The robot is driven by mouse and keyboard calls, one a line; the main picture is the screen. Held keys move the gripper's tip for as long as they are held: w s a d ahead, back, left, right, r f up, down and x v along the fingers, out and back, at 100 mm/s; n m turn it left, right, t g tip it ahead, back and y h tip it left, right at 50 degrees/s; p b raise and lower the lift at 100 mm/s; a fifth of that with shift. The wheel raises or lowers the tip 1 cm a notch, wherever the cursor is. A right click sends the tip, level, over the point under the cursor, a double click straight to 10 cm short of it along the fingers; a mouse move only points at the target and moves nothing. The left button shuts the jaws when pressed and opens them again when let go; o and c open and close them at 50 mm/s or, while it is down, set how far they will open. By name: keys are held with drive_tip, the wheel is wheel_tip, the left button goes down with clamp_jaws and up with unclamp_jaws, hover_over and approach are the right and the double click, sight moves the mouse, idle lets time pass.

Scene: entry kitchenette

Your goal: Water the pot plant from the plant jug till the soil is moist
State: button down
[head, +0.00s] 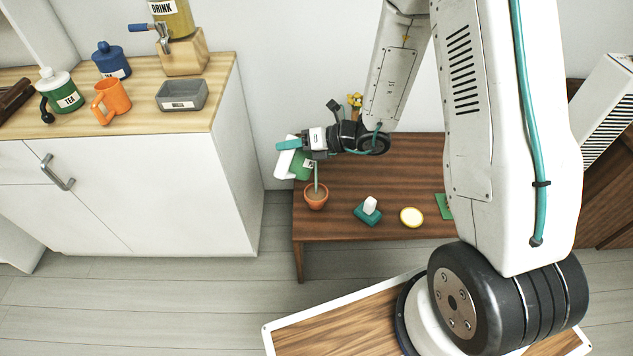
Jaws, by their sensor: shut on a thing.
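My gripper (291,145) is shut on a green and white jug (302,168) with a label, held tilted over the left end of the low brown table. A small terracotta pot (316,203) stands upright on the table just below it, with dark soil showing inside its rim. A thin green upright strip (317,176) runs between the jug and the pot. I cannot tell whether it is a plant stem or something pouring. How wet the soil is cannot be told. My gripper partly hides the jug.
The brown table (385,170) also holds a teal block with a white piece (369,207), a yellow-rimmed round dish (411,217) and a green item (443,206). Yellow flowers (355,101) show behind my arm.

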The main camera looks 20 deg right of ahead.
drive_tip(key=shift+w+d+r+m, duration=0.25)
drive_tip(key=shift+d+r+m, duration=0.05)
drive_tip(key=shift+r, duration=0.2)
drive_tip(key=shift+y, duration=0.3)
drive_tip(key=a+f+n+h, duration=0.1)
drive_tip(key=f, duration=0.1)
drive_tip(key=s+f+n+t+h, duration=0.1)
drive_tip(key=f, duration=0.2)
drive_tip(key=s+a+f+n+h, duration=0.1)
drive_tip(key=f+n, duration=0.1)
drive_tip(key=f, duration=0.1)
drive_tip(key=shift+s+a+h, duration=0.2)
drive_tip(key=shift+a+h, duration=0.1)
drive_tip(key=shift+a, duration=0.05)
drive_tip(key=s+a+f+t, duration=0.1)
drive_tip(key=s+a, duration=0.3)
drive_tip(key=a, duration=0.2)
drive_tip(key=shift+s+n, duration=0.3)
drive_tip(key=shift+n, duration=0.1)
